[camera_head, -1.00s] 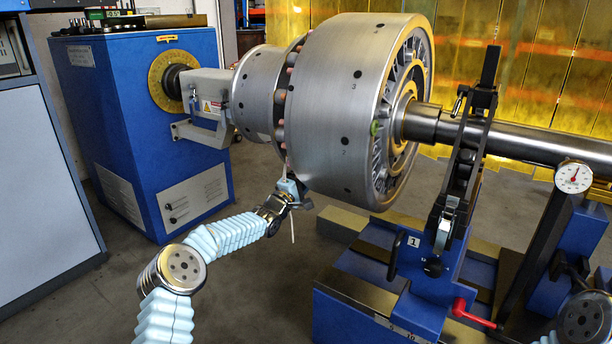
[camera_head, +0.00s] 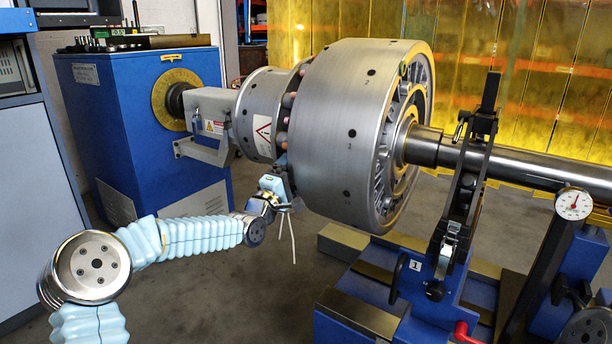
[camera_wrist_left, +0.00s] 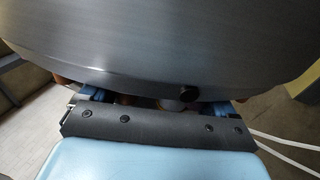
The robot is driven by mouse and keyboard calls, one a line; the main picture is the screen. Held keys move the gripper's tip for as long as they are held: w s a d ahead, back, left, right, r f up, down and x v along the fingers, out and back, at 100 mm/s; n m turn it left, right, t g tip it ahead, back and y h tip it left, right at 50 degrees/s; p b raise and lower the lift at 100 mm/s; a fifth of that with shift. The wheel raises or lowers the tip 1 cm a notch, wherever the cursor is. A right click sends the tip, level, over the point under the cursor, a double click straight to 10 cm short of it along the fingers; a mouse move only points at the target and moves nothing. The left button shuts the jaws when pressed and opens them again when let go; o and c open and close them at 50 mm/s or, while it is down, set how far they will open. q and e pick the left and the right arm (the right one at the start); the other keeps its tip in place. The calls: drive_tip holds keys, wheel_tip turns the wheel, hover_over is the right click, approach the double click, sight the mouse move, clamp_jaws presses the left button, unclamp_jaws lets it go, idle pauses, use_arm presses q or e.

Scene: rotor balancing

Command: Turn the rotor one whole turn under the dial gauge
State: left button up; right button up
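The white-faced dial gauge (camera_head: 573,204) stands at the right, needle pointing roughly up. My left gripper (camera_head: 283,192) is at the lower left edge of the drum, by the ring of reddish studs (camera_head: 287,101). In the left wrist view, its blue fingertips (camera_wrist_left: 157,101) are wide apart just under the drum (camera_wrist_left: 160,45); contact is hard to tell. My right gripper is out of view.
A blue drive cabinet (camera_head: 135,140) with a yellow ring stands behind left. The blue bearing support (camera_head: 425,285), with a dark upright arm and red handle (camera_head: 464,332), stands at front right. The floor (camera_head: 245,300) below my left arm is clear.

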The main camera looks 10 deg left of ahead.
use_arm(q)
drive_tip(key=shift+m+g+h, duration=0.3)
drive_tip(key=shift+m+h, duration=0.3)
drive_tip(key=shift+h, duration=0.3)
drive_tip(key=d, duration=0.1)
drive_tip(key=s+d, duration=0.1)
drive_tip(key=d, duration=0.2)
drive_tip(key=shift+s+d, duration=0.2)
drive_tip(key=shift+s, duration=0.15)
drive_tip(key=shift+d+f, duration=0.2)
drive_tip(key=shift+f, duration=0.05)
drive_tip(key=shift+n+y, duration=0.5)
drive_tip(key=shift+y, duration=0.4)
drive_tip(key=a, duration=0.1)
drive_tip(key=a+b, duration=0.1)
drive_tip(key=a, duration=0.2)
drive_tip(key=shift+a+f, duration=0.1)
drive_tip(key=shift+f, duration=0.25)
drive_tip(key=s+a+f+b, duration=0.3)
drive_tip(key=s+a+f, duration=0.1)
drive_tip(key=s+f, duration=0.5)
drive_tip(key=shift+s+a, duration=0.3)
drive_tip(key=shift+s, duration=0.65)
drive_tip(key=shift+c, duration=0.3)
